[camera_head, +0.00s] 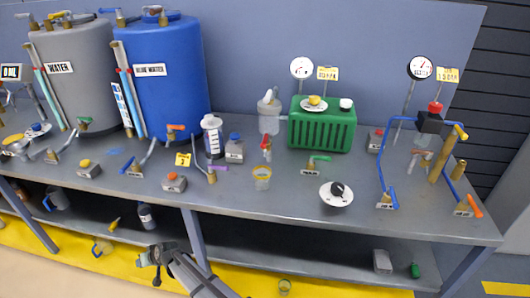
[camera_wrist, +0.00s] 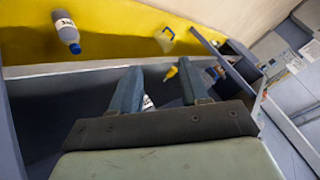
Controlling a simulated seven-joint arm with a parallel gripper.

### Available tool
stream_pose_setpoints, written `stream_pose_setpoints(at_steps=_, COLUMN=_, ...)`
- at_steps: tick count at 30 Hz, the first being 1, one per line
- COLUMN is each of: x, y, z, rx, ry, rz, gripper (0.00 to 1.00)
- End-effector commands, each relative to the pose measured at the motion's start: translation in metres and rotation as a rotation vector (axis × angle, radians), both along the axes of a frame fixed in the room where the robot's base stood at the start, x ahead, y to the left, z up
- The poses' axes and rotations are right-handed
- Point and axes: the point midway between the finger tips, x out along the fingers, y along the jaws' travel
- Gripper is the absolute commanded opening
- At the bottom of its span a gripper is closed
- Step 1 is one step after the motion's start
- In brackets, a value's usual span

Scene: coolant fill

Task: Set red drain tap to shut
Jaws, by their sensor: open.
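A small tap with a red handle (camera_head: 266,143) stands on the bench at its middle, left of the green ribbed tank (camera_head: 320,128). Its handle looks roughly upright, but the picture is too small to be sure of its setting. A clear cup with a yellowish rim (camera_head: 262,178) stands just in front of it. My gripper (camera_head: 150,258) is low in front of the bench, well left of and below the tap. The wrist view shows its two fingers (camera_wrist: 158,78) apart with nothing held between them. The red tap is not visible in the wrist view.
Grey (camera_head: 80,75) and blue (camera_head: 163,70) tanks stand at the back left. Blue piping (camera_head: 384,165) stands at right. A lower shelf (camera_head: 300,248) runs beneath.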

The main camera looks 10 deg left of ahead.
Motion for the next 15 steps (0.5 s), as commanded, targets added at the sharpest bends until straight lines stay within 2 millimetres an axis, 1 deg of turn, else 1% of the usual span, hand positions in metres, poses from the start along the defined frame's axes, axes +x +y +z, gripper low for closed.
stream_pose_setpoints(at_steps=1, x=0.009, y=0.015, z=0.027, rx=0.050, ry=-0.016, rz=-0.006, gripper=0.45)
stream_pose_setpoints(at_steps=2, x=0.013, y=0.022, z=0.042, rx=0.080, ry=-0.023, rz=-0.009, gripper=0.45)
stream_pose_setpoints(at_steps=3, x=0.020, y=0.031, z=0.062, rx=0.117, ry=-0.034, rz=-0.014, gripper=0.45)
stream_pose_setpoints(at_steps=5, x=0.029, y=0.044, z=0.093, rx=0.174, ry=-0.051, rz=-0.022, gripper=0.45)
stream_pose_setpoints(at_steps=6, x=0.035, y=0.051, z=0.114, rx=0.212, ry=-0.062, rz=-0.028, gripper=0.45)
stream_pose_setpoints(at_steps=8, x=0.044, y=0.061, z=0.146, rx=0.266, ry=-0.079, rz=-0.039, gripper=0.45)
stream_pose_setpoints(at_steps=9, x=0.050, y=0.066, z=0.167, rx=0.301, ry=-0.090, rz=-0.046, gripper=0.45)
stream_pose_setpoints(at_steps=10, x=0.055, y=0.070, z=0.184, rx=0.328, ry=-0.100, rz=-0.052, gripper=0.45)
stream_pose_setpoints(at_steps=11, x=0.059, y=0.073, z=0.199, rx=0.353, ry=-0.107, rz=-0.058, gripper=0.45)
stream_pose_setpoints(at_steps=12, x=0.065, y=0.077, z=0.221, rx=0.386, ry=-0.119, rz=-0.065, gripper=0.45)
stream_pose_setpoints(at_steps=14, x=0.074, y=0.082, z=0.253, rx=0.434, ry=-0.135, rz=-0.077, gripper=0.45)
stream_pose_setpoints(at_steps=15, x=0.080, y=0.083, z=0.274, rx=0.464, ry=-0.145, rz=-0.085, gripper=0.45)
